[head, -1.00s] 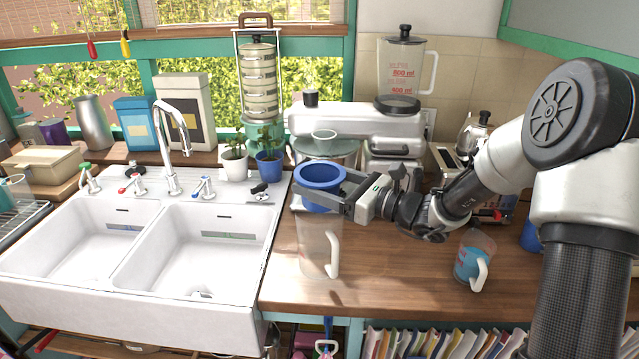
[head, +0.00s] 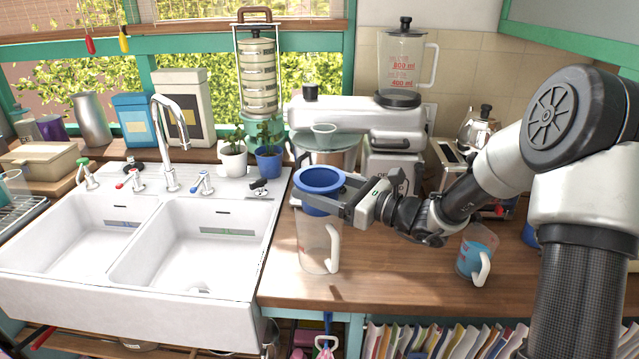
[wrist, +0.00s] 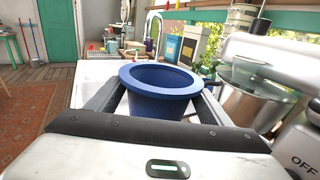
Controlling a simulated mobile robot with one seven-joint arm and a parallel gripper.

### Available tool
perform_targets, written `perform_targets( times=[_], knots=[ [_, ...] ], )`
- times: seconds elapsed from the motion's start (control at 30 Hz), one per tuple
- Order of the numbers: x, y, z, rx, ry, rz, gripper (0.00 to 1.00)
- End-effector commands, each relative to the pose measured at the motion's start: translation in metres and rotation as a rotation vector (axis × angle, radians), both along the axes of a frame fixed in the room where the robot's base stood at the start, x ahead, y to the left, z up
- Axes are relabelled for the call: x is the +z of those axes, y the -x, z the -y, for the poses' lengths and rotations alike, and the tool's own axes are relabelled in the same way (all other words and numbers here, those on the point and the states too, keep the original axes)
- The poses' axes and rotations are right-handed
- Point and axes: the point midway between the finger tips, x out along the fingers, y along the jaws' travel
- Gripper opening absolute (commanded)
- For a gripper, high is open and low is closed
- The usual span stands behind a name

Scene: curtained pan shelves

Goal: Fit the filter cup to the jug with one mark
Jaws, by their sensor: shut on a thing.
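My gripper (head: 336,196) is shut on the blue filter cup (head: 320,181), with one finger on each side of it. The cup is round, open at the top, with a wide rim, and looks upright. It also fills the middle of the wrist view (wrist: 160,95). A clear jug (head: 314,245) with a white handle stands on the counter directly below the cup, near the sink. The cup's lower part overlaps the jug's mouth; I cannot tell if they touch. A second clear jug (head: 466,262) with blue on it stands further right. I cannot read marks on either jug.
The double sink (head: 262,250) is left of the near jug. A stand mixer (head: 360,120) with its bowl stands behind the cup. Potted plants (head: 269,163) stand behind the sink edge. The wooden counter (head: 390,275) between the two jugs is clear.

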Motion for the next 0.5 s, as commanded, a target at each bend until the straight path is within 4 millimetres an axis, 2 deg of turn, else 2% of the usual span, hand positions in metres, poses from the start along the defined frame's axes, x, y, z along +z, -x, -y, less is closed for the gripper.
perform_targets(
  times=[0.2,0.5],
  knots=[
    [-0.012,0.0,0.0,0.0,-0.001,0.001,0.44],
    [-0.017,0.0,0.0,0.0,0.0,0.001,0.44]
  ],
)
